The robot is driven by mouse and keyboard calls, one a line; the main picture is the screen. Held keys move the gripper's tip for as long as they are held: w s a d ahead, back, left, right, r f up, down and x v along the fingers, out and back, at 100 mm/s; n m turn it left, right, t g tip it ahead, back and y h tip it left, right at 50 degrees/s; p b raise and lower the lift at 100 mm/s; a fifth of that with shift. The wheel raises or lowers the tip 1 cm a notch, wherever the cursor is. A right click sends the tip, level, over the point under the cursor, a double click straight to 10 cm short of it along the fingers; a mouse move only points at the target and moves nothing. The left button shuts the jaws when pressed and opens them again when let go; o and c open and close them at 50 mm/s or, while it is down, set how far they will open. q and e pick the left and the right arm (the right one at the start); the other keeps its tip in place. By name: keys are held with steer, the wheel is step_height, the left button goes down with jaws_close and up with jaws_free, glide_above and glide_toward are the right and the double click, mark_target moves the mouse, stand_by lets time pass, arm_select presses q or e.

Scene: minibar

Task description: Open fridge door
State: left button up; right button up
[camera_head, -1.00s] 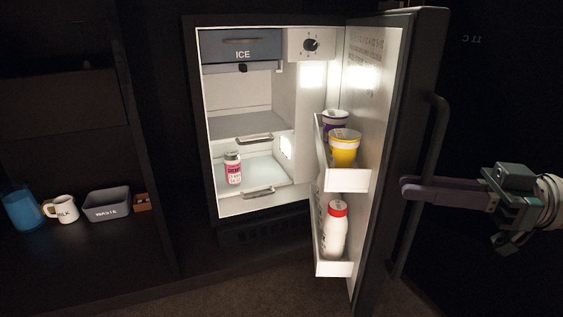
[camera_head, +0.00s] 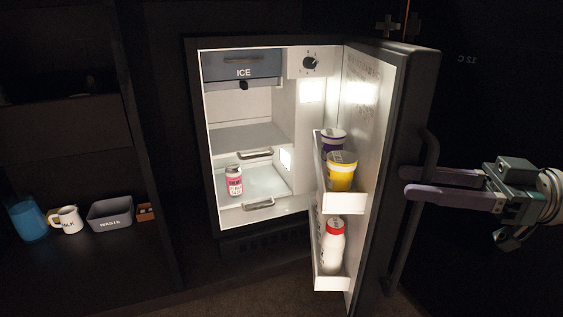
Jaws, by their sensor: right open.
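The fridge door (camera_head: 390,150) stands wide open, swung out to the right of the lit fridge interior (camera_head: 247,135). A dark bar handle (camera_head: 431,160) runs down the door's outer side. My right gripper (camera_head: 405,181) comes in from the right with its two purple fingers parted. Its fingertips are at the handle; whether they touch it or the door I cannot tell. My left gripper is out of view.
Door shelves hold a yellow cup (camera_head: 341,172), a purple cup (camera_head: 333,138) and a red-capped bottle (camera_head: 333,243). A pink can (camera_head: 234,181) stands inside the fridge. At left are a blue cup (camera_head: 27,220), a mug (camera_head: 69,220) and a grey bin (camera_head: 111,214).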

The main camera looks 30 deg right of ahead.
step_height(320, 180, up, 15)
steer(key=p, duration=1)
steer(key=shift+f, duration=0.15)
